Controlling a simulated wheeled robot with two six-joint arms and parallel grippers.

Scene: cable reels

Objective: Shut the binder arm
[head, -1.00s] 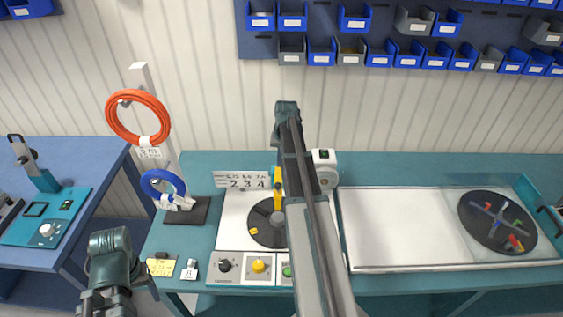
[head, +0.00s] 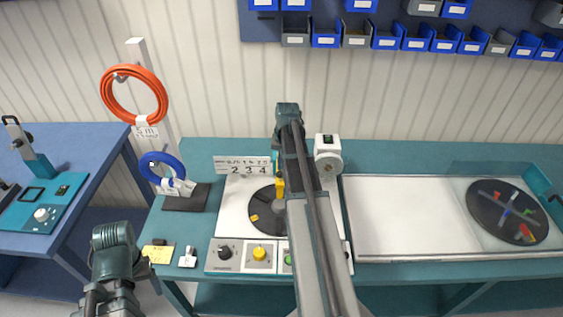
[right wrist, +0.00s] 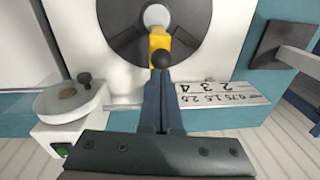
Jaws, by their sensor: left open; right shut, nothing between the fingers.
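A yellow arm (head: 280,188) with a black knob reaches over the black reel disc (head: 262,212) of the white winding machine; I take it for the binder arm, though the pictures do not name it. In the right wrist view the yellow arm (right wrist: 159,42) lies straight beyond my right gripper (right wrist: 162,78). The fingers are shut, empty and close to the knob; I cannot tell if they touch it. In the head view my right arm hides this gripper and part of the disc. My left gripper (head: 143,268), mostly hidden behind its own wrist, is low at the left, away from the machine.
A white unit (head: 328,158) stands behind the machine, beside a number plate (head: 248,167). Orange (head: 107,95) and blue (head: 145,170) coils hang on a stand at left. A pale tray (head: 400,220) lies right. A teal device (head: 45,205) stands on the left bench.

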